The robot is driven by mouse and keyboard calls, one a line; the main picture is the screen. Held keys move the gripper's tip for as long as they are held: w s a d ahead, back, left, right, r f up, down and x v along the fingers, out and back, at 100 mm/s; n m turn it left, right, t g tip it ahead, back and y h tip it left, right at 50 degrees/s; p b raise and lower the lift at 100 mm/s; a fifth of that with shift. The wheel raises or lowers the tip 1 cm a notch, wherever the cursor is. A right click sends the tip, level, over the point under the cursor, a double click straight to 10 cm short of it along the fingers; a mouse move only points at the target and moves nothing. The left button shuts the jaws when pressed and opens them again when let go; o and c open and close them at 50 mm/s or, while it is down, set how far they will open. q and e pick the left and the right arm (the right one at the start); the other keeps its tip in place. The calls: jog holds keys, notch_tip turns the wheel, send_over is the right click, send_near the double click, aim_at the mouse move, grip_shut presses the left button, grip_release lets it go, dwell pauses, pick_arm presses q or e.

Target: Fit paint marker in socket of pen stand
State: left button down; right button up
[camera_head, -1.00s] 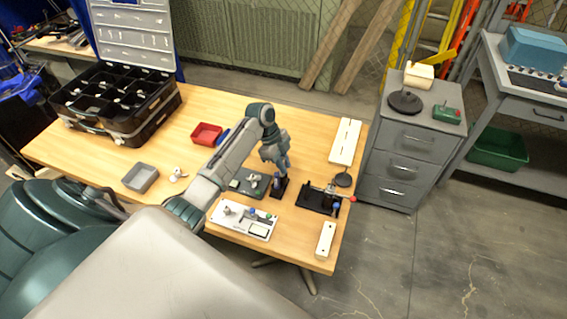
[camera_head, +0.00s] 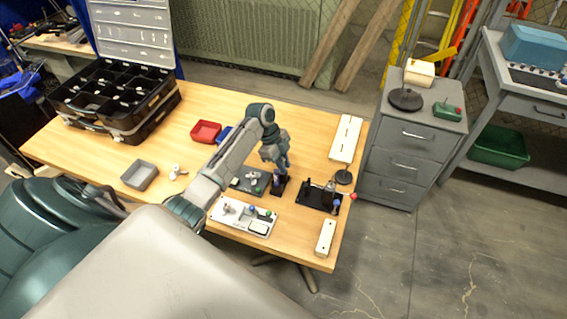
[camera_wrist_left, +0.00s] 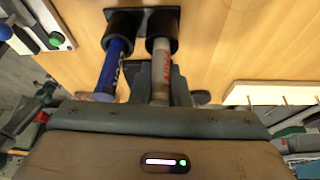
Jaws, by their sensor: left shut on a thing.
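The black pen stand (camera_head: 280,188) is on the table below my left gripper (camera_head: 279,172). In the left wrist view the pen stand (camera_wrist_left: 144,14) has two round black sockets side by side. A blue marker (camera_wrist_left: 112,68) has its far end in the left socket. A grey marker with red lettering (camera_wrist_left: 161,75) lines up with the right socket, its far end at or inside the rim; how deep it sits cannot be told. My left gripper is shut on the grey marker, one dark finger showing beside it. My right gripper is not in view.
A white panel with buttons (camera_head: 243,217) lies in front of the stand, and a dark grey tray (camera_head: 245,184) left of it. A black fixture (camera_head: 316,197) stands to the right. A red bin (camera_head: 206,131) and a grey bin (camera_head: 140,174) stand farther left.

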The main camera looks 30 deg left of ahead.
pick_arm(q)
jog(key=shift+f, duration=0.2)
dwell(0.3)
jog(key=c, duration=1.3)
grip_release()
jog(key=shift+a+r, duration=0.25)
jog(key=shift+r, duration=0.2)
jog(key=d+v, duration=0.1)
jog(key=v, duration=1.2)
jog(key=shift+d+r+p, duration=0.25)
jog(key=shift+r+p, duration=0.2)
jog(key=shift+r, duration=0.1)
jog(key=shift+w, duration=0.1)
